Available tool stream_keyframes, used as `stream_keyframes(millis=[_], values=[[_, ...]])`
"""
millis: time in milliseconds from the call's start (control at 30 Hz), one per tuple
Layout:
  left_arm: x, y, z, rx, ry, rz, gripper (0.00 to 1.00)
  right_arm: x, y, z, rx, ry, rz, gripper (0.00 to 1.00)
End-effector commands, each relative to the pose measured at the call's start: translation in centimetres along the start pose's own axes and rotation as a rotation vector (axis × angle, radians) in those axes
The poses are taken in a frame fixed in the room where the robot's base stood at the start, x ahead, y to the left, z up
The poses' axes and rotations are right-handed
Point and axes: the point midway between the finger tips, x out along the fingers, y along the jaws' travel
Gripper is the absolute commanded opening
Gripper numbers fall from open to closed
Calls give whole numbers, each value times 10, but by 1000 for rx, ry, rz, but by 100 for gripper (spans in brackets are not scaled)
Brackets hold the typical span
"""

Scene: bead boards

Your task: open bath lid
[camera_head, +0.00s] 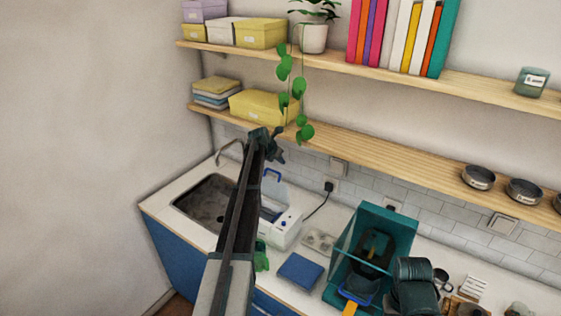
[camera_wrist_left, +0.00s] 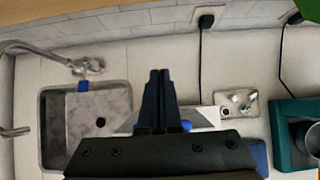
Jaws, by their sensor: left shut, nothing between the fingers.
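The bath is a white box (camera_head: 285,232) with blue controls, on the counter right of the sink. A pale, see-through lid (camera_head: 279,193) with a blue loop handle (camera_head: 272,174) shows raised at its back, partly behind my left arm. My left gripper (camera_head: 268,144) is high above the bath, its fingers shut and empty. In the left wrist view its two dark fingers (camera_wrist_left: 158,78) lie together, and the bath (camera_wrist_left: 200,114) is mostly hidden beneath them. My right gripper is not in view.
A sink (camera_head: 205,200) with a tap is to the left. A blue box (camera_head: 300,271), a small tray (camera_head: 320,240) and a teal crate (camera_head: 398,222) stand to the right. Shelves (camera_head: 370,148) run along the wall close to my left gripper, with a trailing plant (camera_head: 285,70).

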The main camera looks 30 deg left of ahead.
Motion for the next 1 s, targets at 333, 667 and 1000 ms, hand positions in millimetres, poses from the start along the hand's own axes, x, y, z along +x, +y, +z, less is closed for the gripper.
stream_keyframes(millis=[333, 667, 1000], values=[[0, 0, 0, 0, 0, 0, 0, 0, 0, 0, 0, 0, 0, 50], [-20, 0, 2, 0, 0, 0, 0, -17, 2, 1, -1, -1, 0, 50], [-80, -1, 3, -1, 0, 0, 0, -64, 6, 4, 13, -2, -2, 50]])
